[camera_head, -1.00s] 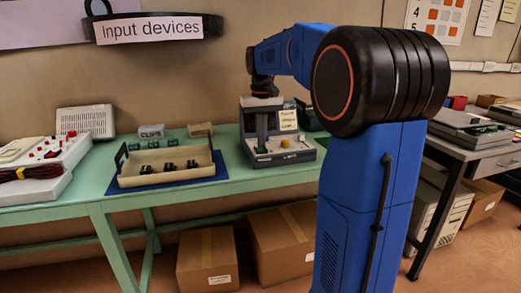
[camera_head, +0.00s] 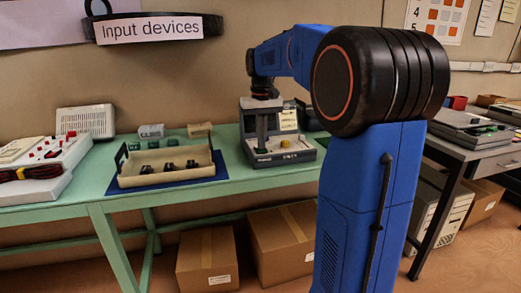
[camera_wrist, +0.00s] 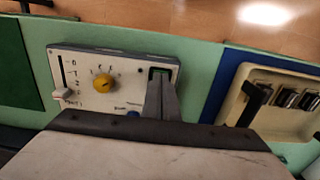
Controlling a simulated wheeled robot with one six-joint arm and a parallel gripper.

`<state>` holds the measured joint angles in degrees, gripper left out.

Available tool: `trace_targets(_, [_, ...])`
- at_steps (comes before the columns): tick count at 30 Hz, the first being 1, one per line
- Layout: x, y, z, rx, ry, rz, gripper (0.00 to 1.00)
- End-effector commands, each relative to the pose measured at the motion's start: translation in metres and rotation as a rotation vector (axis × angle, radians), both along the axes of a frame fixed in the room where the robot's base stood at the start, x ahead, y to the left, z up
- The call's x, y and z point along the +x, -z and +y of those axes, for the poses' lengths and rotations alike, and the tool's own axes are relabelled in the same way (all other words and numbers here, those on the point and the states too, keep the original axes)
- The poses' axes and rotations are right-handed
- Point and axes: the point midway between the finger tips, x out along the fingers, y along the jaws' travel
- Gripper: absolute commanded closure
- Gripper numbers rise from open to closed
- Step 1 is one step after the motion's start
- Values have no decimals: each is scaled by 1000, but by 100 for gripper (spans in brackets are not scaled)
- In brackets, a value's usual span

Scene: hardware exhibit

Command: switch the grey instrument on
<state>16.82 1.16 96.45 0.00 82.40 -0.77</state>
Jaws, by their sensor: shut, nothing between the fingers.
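The grey instrument (camera_head: 300,156) stands on the green table, with a yellow knob on its sloped front panel. In the wrist view its pale panel (camera_wrist: 130,88) shows a slider (camera_wrist: 62,94) at the left, the yellow knob (camera_wrist: 103,84) in the middle and a small green rocker switch (camera_wrist: 158,72) at the right. My gripper (camera_head: 262,146) points down over the panel, shut and empty. In the wrist view its fingertips (camera_wrist: 161,82) are right at the green switch and cover part of it. I cannot tell whether they touch it, or which way it is tilted.
A beige tray (camera_head: 165,179) with several black parts stands on a blue mat left of the instrument. A white device with red buttons (camera_head: 45,160) is farther left. Cardboard boxes (camera_head: 207,262) lie under the table. A strip of green tabletop (camera_head: 232,160) between tray and instrument is bare.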

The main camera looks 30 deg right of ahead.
Motion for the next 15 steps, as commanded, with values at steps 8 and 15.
trace_targets(8, [0, 3, 0, 0, 0, 1, 100])
trace_targets(15, [0, 6, 0, 0, 0, 0, 100])
